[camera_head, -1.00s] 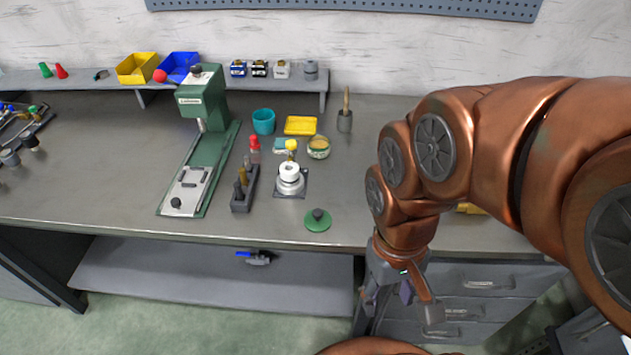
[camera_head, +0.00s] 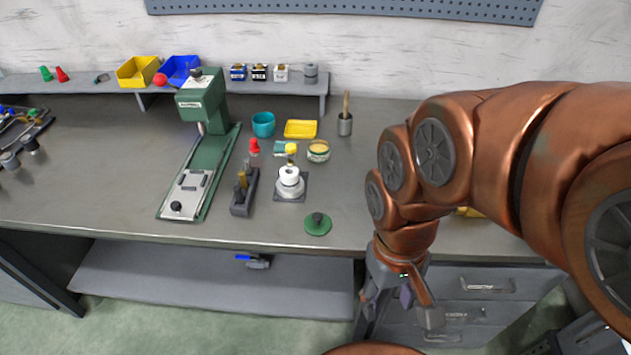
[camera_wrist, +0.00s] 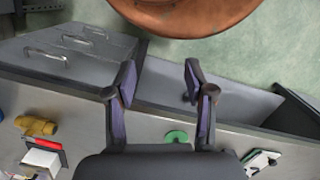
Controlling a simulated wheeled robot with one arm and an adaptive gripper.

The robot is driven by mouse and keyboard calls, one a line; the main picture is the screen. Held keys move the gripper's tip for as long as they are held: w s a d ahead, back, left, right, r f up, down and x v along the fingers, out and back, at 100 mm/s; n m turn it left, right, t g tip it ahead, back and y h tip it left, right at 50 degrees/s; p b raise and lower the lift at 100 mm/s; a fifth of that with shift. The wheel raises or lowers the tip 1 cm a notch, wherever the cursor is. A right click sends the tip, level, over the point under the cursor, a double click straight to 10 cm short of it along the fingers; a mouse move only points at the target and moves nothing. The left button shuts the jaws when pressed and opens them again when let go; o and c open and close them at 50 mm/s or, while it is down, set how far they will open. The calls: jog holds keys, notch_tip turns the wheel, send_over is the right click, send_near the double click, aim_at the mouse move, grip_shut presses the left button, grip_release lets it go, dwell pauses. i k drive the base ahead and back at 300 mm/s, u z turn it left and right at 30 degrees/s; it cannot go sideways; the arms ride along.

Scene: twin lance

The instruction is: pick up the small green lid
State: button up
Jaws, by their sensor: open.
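The small green lid (camera_head: 317,226) is a flat round disc with a dark knob on top. It lies on the workbench (camera_head: 280,228) near the front edge. My gripper (camera_head: 398,310) hangs in front of the bench edge, to the right of the lid and apart from it. In the wrist view the lid (camera_wrist: 177,136) shows between the bases of the fingers, partly hidden by the gripper's body. My gripper (camera_wrist: 160,80) has its two fingers spread, with nothing between them.
A white round container (camera_head: 289,180) stands behind the lid on a dark square base. Left of it are a dark holder with tools (camera_head: 244,192) and a green press (camera_head: 205,150). Bench space right of the lid is clear. Drawers (camera_head: 480,285) sit below the bench at right.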

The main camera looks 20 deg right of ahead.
aim_at(317, 223)
jog(key=u, duration=1.6)
jog(key=k, duration=0.65)
jog(key=u, duration=0.2)
